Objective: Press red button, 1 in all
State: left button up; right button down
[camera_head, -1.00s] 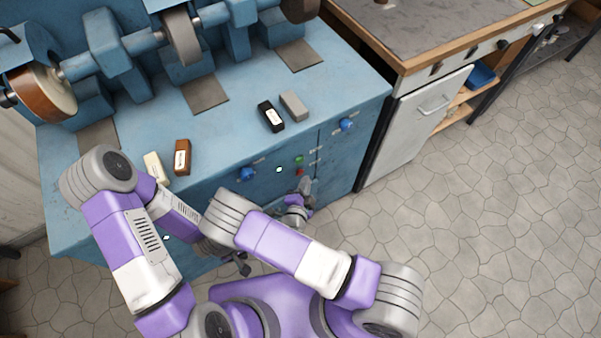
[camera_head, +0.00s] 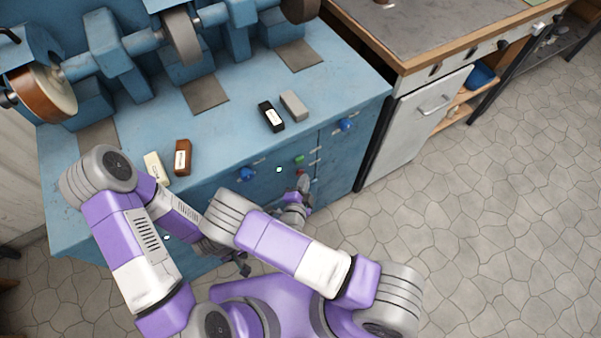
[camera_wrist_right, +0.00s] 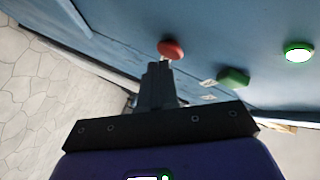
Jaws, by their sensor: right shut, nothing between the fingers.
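The red button (camera_head: 299,172) is on the front panel of the blue machine, just below a green button (camera_head: 299,159). In the right wrist view the red button (camera_wrist_right: 171,49) shows as a round red cap directly beyond the fingertips. My right gripper (camera_head: 304,182) is shut and empty, its tips very close to the red button; I cannot tell whether they touch it. The shut fingers also show in the right wrist view (camera_wrist_right: 158,72). My left gripper (camera_head: 243,268) hangs low in front of the machine, and its jaws are too small to judge.
Blue knobs (camera_head: 247,173) and (camera_head: 346,125) sit on the same panel. The green button (camera_wrist_right: 233,77) and a lit green-ringed lamp (camera_wrist_right: 298,53) are to the right in the wrist view. Small blocks (camera_head: 271,117) lie on the machine top. A workbench (camera_head: 440,40) stands right; the floor there is clear.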

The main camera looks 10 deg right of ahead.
jog(key=shift+w+a, duration=0.15)
jog(key=shift+w, duration=0.25)
dwell(0.7)
jog(key=shift+s, duration=0.15)
jog(key=shift+s+d+p, duration=0.3)
jog(key=shift+s, duration=0.4)
jog(key=shift+s+d+p, duration=0.2)
jog(key=shift+s+d, duration=0.05)
jog(key=shift+s, duration=0.55)
jog(key=shift+s+d+p, duration=0.25)
jog(key=shift+s+d, duration=0.05)
jog(key=shift+s, duration=0.45)
jog(key=shift+s+d+p, duration=0.2)
jog(key=shift+s+d, duration=0.05)
jog(key=shift+s, duration=0.55)
